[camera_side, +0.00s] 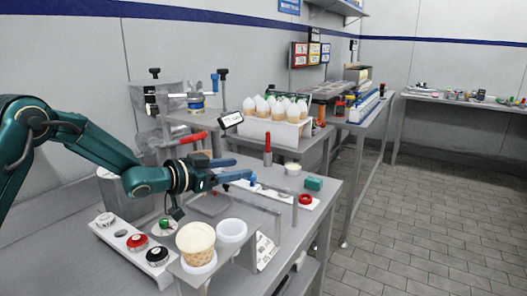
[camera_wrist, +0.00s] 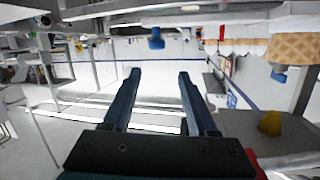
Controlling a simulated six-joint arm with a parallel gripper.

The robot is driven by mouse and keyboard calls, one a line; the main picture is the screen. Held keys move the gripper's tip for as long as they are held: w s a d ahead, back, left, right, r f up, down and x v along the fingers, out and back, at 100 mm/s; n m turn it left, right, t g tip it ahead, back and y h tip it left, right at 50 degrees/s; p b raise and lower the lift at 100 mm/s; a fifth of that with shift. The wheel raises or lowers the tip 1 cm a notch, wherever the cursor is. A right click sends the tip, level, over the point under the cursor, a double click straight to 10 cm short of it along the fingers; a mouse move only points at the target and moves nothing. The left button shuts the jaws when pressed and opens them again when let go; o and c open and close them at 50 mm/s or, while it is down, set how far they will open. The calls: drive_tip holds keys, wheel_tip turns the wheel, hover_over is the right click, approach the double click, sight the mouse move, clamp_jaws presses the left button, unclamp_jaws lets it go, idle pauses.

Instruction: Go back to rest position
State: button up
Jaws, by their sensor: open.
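My gripper (camera_side: 243,169) is above the metal worktable in the side view, level and pointing right. In the wrist view my gripper (camera_wrist: 159,74) has its two blue fingers apart with nothing between them. A waffle cone with a pale filling (camera_side: 196,241) stands upright in a holder at the front of the table, below and apart from my gripper. An empty white cup-shaped holder (camera_side: 231,231) is beside it on the right. A waffle cone (camera_wrist: 295,48) also shows at the upper right of the wrist view, which looks upside down.
A white rack (camera_side: 272,132) with several white-topped cones stands behind my gripper. A panel with several round knobs (camera_side: 135,241) lies at the table's left. The floor aisle is clear.

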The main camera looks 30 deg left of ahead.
drive_tip(key=s+a+r+n+g+y, duration=0.1)
drive_tip(key=s+r+n+g+y, duration=0.3)
drive_tip(key=s, duration=1)
drive_tip(key=s+d+f+g, duration=0.1)
drive_tip(key=s+g, duration=0.1)
drive_tip(key=s, duration=0.7)
drive_tip(key=s+d+f+g, duration=0.2)
drive_tip(key=s+g, duration=0.1)
drive_tip(key=s, duration=0.7)
drive_tip(key=shift+d+f+g, duration=0.3)
